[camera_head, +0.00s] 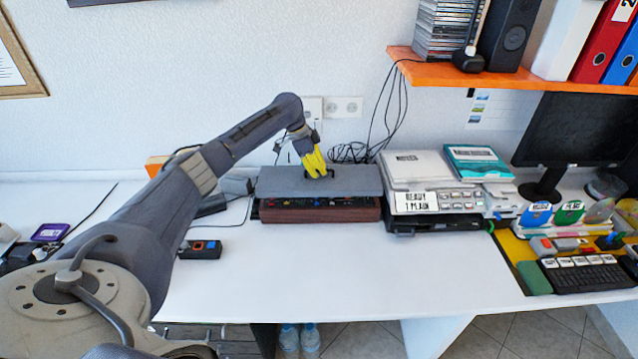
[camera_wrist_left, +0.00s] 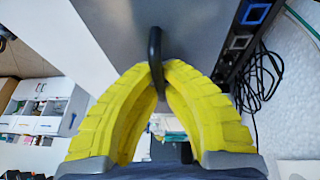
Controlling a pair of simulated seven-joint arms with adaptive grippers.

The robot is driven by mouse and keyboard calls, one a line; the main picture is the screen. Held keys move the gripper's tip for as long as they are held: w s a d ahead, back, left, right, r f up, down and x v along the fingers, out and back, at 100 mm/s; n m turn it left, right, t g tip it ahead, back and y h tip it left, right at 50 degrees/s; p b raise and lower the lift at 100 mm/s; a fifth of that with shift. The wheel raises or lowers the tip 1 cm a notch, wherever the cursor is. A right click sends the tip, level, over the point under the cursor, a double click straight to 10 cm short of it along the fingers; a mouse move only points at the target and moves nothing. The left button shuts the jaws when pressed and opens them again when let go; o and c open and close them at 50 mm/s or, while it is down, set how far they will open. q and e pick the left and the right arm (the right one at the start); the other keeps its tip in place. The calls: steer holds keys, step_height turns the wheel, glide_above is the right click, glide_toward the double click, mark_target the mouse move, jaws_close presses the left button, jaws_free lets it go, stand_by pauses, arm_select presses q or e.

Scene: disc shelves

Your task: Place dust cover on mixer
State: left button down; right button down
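The dust cover (camera_head: 278,182) is a flat grey panel with a dark handle on top. It is over the mixer (camera_head: 320,214), a brown-sided box with a dark control panel. The mixer's front strip of controls shows below the cover's front edge; the rest is hidden. I cannot tell whether the cover touches the mixer. My left gripper (camera_head: 316,164) has yellow fingers at the cover's handle. In the left wrist view the fingertips (camera_wrist_left: 156,68) close around the black handle (camera_wrist_left: 155,45), with the grey cover (camera_wrist_left: 100,35) beyond. My right gripper is not in view.
A white device (camera_head: 432,185) with papers and a book on it stands close to the mixer's right. Black cables (camera_head: 385,125) hang at the wall behind. A small black device (camera_head: 201,249) lies in front left. The white table (camera_head: 330,280) is clear in front of the mixer.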

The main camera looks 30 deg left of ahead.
mark_target(319, 182)
arm_select(q)
steer(key=shift+f, duration=2.7)
steer(key=c, duration=1.6)
jaws_free()
steer(key=shift+r, duration=0.1)
steer(key=v, duration=1.2)
